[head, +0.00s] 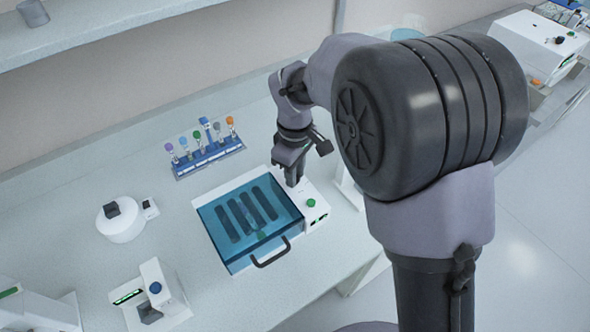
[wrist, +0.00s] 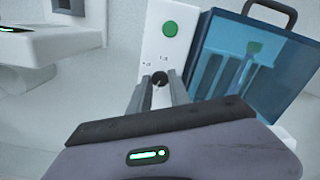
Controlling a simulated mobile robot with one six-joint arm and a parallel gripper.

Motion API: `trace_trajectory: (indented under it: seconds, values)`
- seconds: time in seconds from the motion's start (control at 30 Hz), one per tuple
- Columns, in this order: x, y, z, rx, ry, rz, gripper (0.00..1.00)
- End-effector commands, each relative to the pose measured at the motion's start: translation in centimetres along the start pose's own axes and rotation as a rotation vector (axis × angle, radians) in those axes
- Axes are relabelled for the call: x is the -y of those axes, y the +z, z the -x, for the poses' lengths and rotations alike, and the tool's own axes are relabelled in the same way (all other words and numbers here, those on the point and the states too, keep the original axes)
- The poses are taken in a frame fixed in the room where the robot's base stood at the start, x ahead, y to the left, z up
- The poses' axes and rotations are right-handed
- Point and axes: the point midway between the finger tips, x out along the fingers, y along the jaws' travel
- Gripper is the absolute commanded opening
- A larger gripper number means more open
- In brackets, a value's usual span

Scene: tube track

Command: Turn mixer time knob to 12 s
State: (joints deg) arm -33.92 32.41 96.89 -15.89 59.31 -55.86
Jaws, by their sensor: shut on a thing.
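The mixer is a white box with a see-through blue lid (head: 250,215), shut over a tray with dark slots. A tube with a green cap shows inside. Its white side panel (wrist: 152,45) carries a green button (head: 311,202), also seen in the wrist view (wrist: 170,28), and a small black time knob (wrist: 160,77). My gripper (wrist: 160,84) is shut on the knob, with one finger on each side of it. Small marks stand on the panel around the knob, too small to read. The knob's setting cannot be told. In the head view my gripper (head: 293,178) hides the knob.
A blue rack (head: 208,160) of several coloured-cap tubes stands behind the mixer. A round white device (head: 121,224) and a white device with a blue knob (head: 163,302) stand to its left. The lid's dark handle (head: 271,254) juts out in front. Bare bench lies between them.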

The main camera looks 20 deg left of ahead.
Motion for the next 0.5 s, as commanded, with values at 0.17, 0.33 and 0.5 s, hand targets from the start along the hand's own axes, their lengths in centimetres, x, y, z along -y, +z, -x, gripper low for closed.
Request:
trace_trajectory:
  seconds: [0.17, 0.33, 0.5]
  values:
    - [0.01, -0.02, 0.11, 0.0, 0.0, -0.164, 0.0]
    - [0.0, -0.03, 0.1, -0.001, 0.0, -0.326, 0.0]
    - [-0.01, -0.04, 0.08, -0.001, 0.0, -0.487, 0.0]
